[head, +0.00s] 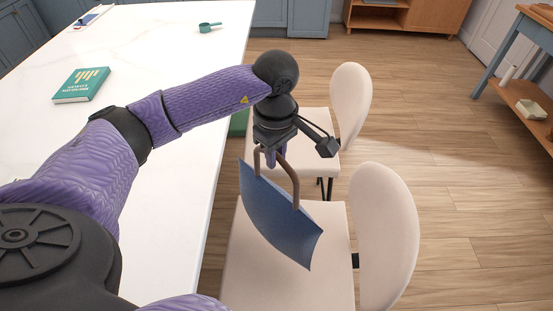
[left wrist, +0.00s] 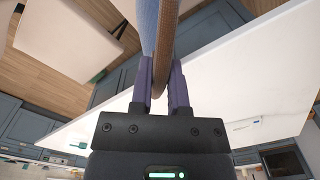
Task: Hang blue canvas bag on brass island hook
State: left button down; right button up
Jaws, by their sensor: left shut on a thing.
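The blue canvas bag (head: 280,222) hangs tilted from its brown handle (head: 294,185) in the head view, above the seat of the near chair. My left gripper (head: 271,156) is shut on the handle. In the left wrist view, the fingers of my left gripper (left wrist: 163,78) close around the brown handle (left wrist: 166,35), with a strip of the blue bag (left wrist: 148,22) beside it. I cannot make out the brass island hook in either view. My right gripper is not in view.
The white island top (head: 185,60) lies left of the bag, with a green book (head: 81,84) and a green scoop (head: 209,27) on it. A near cream chair (head: 385,235) and a farther one (head: 350,100) stand along it. Open wooden floor (head: 460,200) lies to the right.

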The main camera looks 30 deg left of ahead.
aim_at(276, 190)
pick_arm(q)
notch_tip(276, 190, down, 7)
jog(key=shift+r, duration=0.15)
jog(key=shift+b, duration=0.35)
jog(key=c, duration=0.6)
grip_release()
notch_tip(276, 190, up, 12)
jog(key=shift+p, duration=0.6)
